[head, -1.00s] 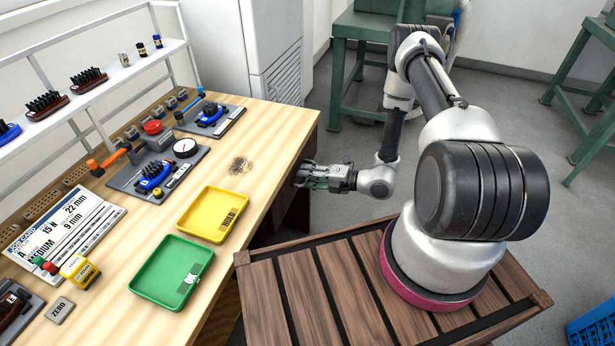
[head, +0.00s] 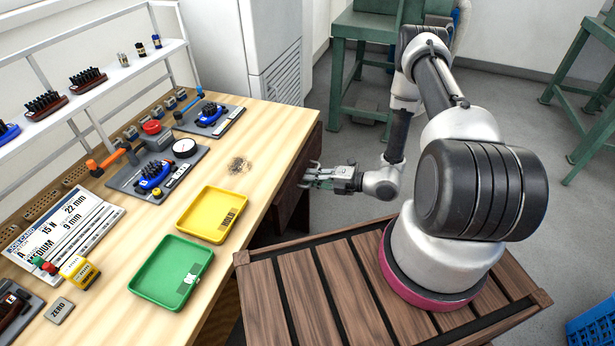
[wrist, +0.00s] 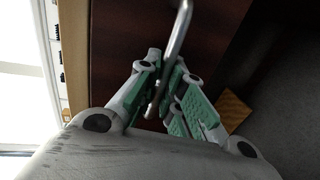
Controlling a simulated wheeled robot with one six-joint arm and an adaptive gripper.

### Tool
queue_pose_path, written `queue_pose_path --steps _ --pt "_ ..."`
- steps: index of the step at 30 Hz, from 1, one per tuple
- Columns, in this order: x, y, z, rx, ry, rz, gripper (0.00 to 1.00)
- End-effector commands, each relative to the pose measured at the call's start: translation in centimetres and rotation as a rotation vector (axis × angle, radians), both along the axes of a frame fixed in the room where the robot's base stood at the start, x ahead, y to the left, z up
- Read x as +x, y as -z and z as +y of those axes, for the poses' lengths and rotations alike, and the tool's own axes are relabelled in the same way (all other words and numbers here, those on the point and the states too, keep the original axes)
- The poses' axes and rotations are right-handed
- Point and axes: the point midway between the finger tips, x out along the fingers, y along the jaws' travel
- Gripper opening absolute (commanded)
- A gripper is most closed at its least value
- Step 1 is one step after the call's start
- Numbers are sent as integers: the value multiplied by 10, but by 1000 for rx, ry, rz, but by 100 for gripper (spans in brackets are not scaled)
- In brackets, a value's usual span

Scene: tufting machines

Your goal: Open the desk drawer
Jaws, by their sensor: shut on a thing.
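The wooden desk (head: 232,140) stands at the left in the head view. Its dark brown drawer front (head: 296,178) shows below the desk's right edge, standing a little out from it. In the wrist view the drawer front (wrist: 125,40) fills the upper middle, with a metal bar handle (wrist: 178,40) on it. My gripper (wrist: 162,92) is shut on the handle, its green-padded fingers on either side of the bar. In the head view my gripper (head: 312,176) is beside the desk's right edge. The drawer's inside is hidden.
On the desk lie a yellow tray (head: 212,214), a green tray (head: 172,270), brush fixtures and a job card. My wooden-slatted base is close to the desk. Open grey floor (head: 345,160) lies right of the drawer. A green stand (head: 365,60) is behind.

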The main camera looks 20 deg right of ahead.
Motion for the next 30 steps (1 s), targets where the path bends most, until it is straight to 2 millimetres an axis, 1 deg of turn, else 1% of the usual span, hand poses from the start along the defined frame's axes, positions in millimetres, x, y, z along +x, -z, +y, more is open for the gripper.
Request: queue_pose_path --steps 1,5,12,18,24,30 --pt "-5 0 -9 0 5 1 0" --pt "-22 0 -32 1 7 1 0" --pt "-61 0 -86 0 9 0 0" --pt "-92 0 -128 -2 6 0 0" --pt "-116 0 -161 -3 4 0 0" --pt "-132 1 -182 -2 2 0 0"
